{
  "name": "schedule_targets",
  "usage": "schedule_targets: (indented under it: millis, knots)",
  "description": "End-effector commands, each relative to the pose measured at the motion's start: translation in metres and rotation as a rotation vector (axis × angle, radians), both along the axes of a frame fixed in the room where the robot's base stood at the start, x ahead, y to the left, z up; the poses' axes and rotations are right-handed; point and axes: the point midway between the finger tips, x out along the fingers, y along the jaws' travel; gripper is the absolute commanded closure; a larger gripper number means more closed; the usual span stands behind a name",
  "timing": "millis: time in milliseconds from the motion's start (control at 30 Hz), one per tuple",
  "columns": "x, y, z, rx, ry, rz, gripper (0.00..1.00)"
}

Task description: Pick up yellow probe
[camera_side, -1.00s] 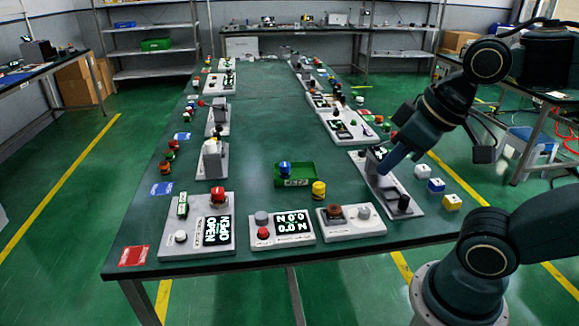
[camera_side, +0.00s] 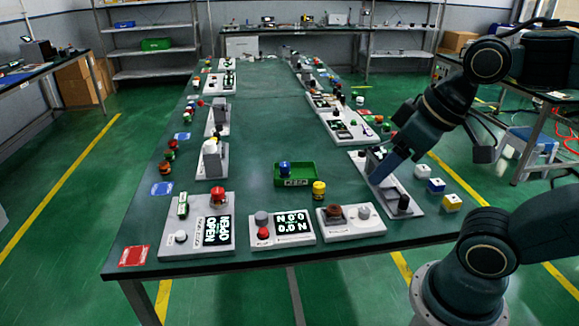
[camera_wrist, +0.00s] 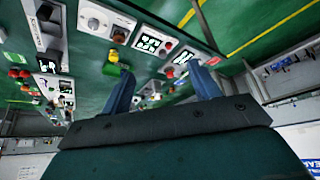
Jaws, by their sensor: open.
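A yellow cylinder, which looks like the yellow probe (camera_side: 319,190), stands upright on the green table just right of a small green tray (camera_side: 294,181). It also shows as a small yellow shape in the wrist view (camera_wrist: 119,37), beside the green tray (camera_wrist: 113,58). My gripper (camera_side: 374,180) is to the right of the yellow cylinder, in front of a grey panel with a device and a black knob. In the wrist view, my gripper (camera_wrist: 160,68) has its two fingers wide apart with nothing between them.
A blue cylinder (camera_side: 285,169) stands in the green tray. Panels with displays and buttons line the table's near edge, including a red-buttoned one (camera_side: 196,235). White, blue and yellow-sided cubes (camera_side: 453,202) sit at the right edge.

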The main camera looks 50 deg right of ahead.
Motion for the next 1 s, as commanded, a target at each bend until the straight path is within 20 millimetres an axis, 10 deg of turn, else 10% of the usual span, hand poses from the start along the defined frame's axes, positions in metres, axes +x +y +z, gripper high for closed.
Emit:
schedule_targets:
  millis: [367, 1000]
  knots:
    - [0.018, -0.006, 0.006, -0.054, 0.031, 0.076, 0.39]
    - [0.132, -0.063, 0.002, -0.297, 0.221, 0.587, 0.39]
